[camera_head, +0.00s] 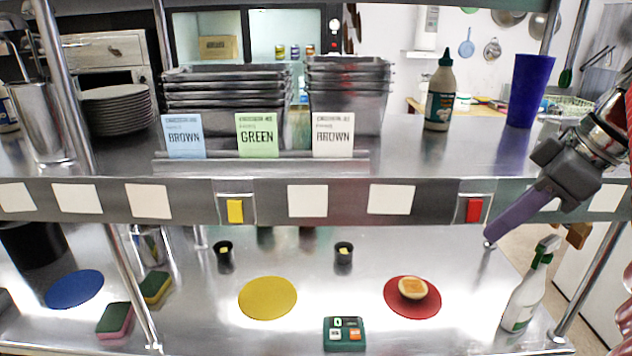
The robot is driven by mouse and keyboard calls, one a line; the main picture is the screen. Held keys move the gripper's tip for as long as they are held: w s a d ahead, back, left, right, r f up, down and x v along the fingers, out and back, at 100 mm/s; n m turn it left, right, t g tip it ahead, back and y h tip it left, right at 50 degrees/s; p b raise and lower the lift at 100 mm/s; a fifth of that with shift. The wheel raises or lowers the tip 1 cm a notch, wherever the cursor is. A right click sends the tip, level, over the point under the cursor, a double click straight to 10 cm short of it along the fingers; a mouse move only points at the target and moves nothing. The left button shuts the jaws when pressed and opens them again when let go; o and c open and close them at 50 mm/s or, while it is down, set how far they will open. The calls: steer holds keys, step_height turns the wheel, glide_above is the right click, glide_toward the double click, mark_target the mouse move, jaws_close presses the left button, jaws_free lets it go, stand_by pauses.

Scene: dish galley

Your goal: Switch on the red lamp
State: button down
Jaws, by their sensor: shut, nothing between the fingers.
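A red switch (473,209) sits in a pale frame on the front edge of the shelf, at the right. A yellow switch (235,211) sits in a like frame further left on the same edge. No lamp is clearly to be made out, and I cannot tell whether either switch is on. My gripper (489,241) comes in from the right with its purple fingers shut and empty. In the picture its tip is just below and right of the red switch, apart from it; the depth between them is hard to judge.
The shelf (430,158) carries metal pans (225,95), a bottle (440,95) and a blue cup (530,90). Below are a red mat (395,305) with a bun (413,289), a yellow mat (267,298), a spray bottle (525,295) and sponges (115,319). Posts flank the shelf.

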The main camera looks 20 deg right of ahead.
mark_target(474, 211)
steer(key=s+d+r+n+t, duration=0.1)
steer(key=s+d+r+n, duration=0.2)
steer(key=s+r+n, duration=0.2)
step_height(474, 211, up, 3)
steer(key=shift+f+n+t, duration=0.2)
steer(key=shift+n+t, duration=0.1)
steer(key=shift+n, duration=0.8)
steer(key=w+f, duration=0.6)
steer(key=w+a+f, duration=0.1)
steer(key=w+f, duration=0.1)
steer(key=w, duration=0.1)
steer(key=shift+w+a+f, duration=0.1)
steer(key=shift+f, duration=0.3)
